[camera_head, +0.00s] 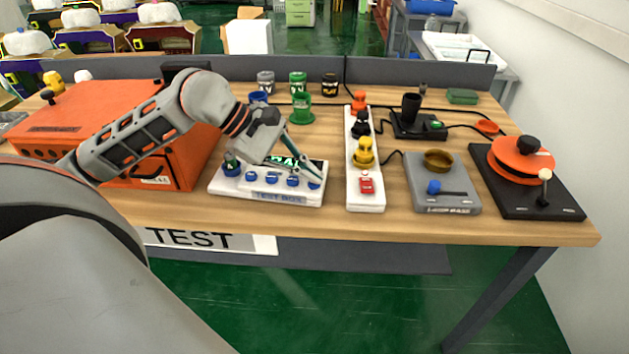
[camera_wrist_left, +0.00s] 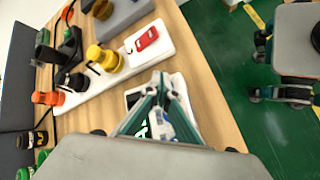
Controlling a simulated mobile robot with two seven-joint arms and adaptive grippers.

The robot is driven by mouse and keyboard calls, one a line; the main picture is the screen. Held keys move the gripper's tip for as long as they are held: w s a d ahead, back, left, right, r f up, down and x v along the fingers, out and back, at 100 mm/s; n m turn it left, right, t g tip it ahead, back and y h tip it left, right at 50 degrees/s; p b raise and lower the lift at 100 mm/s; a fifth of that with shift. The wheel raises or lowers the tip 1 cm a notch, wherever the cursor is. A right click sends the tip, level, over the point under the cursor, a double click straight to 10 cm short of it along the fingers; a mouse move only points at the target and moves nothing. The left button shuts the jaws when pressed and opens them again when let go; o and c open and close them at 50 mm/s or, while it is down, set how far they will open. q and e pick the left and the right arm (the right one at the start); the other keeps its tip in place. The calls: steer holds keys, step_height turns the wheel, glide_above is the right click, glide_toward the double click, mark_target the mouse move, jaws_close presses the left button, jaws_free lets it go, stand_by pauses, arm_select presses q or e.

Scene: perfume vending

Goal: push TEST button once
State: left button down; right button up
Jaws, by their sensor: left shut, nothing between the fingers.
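A white box (camera_head: 265,196) with a small dark display (camera_head: 310,165) and a row of blue knobs or buttons stands at the table's front edge. Its front label is too small to read surely, so I cannot tell which one is TEST. My left gripper (camera_head: 319,178) is shut and empty, its fingertips pointing down over the box's right end by the rightmost blue button (camera_head: 314,184). I cannot tell whether they touch it. In the left wrist view the closed fingers (camera_wrist_left: 161,84) hide part of the white box (camera_wrist_left: 183,88). My right gripper is not in view.
A white strip (camera_head: 365,197) with a red switch and a yellow plug lies just right of the box. An orange case (camera_head: 100,110) stands left. A grey scale-like unit (camera_head: 440,200) and an orange-topped device (camera_head: 520,160) stand right. Cups and jars stand behind.

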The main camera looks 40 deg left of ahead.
mark_target(310, 183)
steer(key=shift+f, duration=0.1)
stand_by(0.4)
arm_select(q)
steer(key=shift+r, duration=0.8)
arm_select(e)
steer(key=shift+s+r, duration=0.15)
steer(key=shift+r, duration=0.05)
arm_select(q)
steer(key=shift+r+p, duration=1.1)
steer(key=shift+r, duration=1.4)
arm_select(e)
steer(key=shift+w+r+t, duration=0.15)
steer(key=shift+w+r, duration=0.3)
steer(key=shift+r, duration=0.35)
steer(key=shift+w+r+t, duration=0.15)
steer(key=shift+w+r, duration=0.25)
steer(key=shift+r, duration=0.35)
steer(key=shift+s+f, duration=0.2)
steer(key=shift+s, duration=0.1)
